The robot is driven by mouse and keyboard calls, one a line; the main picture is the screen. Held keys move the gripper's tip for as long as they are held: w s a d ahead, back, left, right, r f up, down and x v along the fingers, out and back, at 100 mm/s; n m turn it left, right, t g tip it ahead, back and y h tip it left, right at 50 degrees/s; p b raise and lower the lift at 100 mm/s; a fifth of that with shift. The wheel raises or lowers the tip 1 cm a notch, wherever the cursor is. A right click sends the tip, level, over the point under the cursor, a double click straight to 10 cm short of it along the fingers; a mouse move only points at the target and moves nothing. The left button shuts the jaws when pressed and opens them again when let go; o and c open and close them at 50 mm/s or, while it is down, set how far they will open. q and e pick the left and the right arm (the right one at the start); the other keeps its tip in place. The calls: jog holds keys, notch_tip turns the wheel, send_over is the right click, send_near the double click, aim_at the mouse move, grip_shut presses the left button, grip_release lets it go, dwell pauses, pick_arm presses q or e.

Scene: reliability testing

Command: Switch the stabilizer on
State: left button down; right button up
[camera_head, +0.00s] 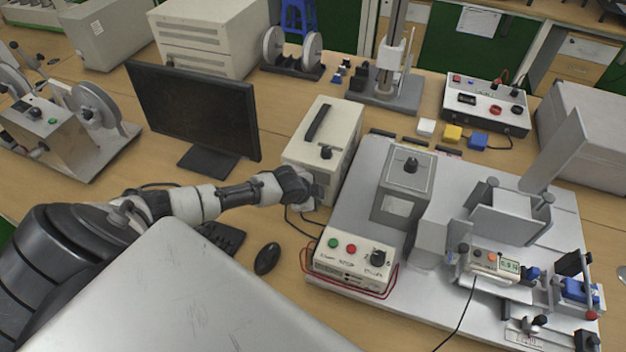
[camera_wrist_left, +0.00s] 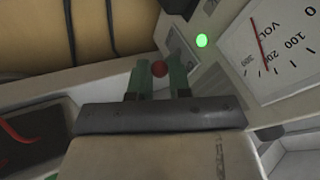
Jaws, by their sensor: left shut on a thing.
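The stabilizer (camera_head: 343,122) is a beige box with a black handle on top, standing right of the monitor. My left gripper (camera_head: 307,192) is at its front face, which the gripper and wrist largely hide in the head view. In the left wrist view, the green fingers of my left gripper (camera_wrist_left: 158,78) are shut on a small red-tipped switch (camera_wrist_left: 160,68). A green lamp (camera_wrist_left: 202,40) glows beside it. The voltmeter dial (camera_wrist_left: 285,45) has its red needle near the 200 mark. My right gripper is not in view.
A black monitor (camera_head: 195,110) stands left of the stabilizer, with a mouse (camera_head: 267,258) in front. A grey test rig plate (camera_head: 350,210) lies close on the right, carrying a control box (camera_head: 350,262) with buttons. A black cable hangs below the stabilizer's front.

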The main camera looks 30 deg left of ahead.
pick_arm(q)
jog(key=shift+f, duration=0.1)
dwell(0.4)
jog(key=c, duration=1)
grip_release()
jog(key=shift+w, duration=0.1)
jog(key=shift+c, duration=0.2)
jog(key=v, duration=1)
jog(key=shift+r+b, duration=0.3)
jog(key=shift+r, duration=0.1)
jog(key=shift+s, duration=0.2)
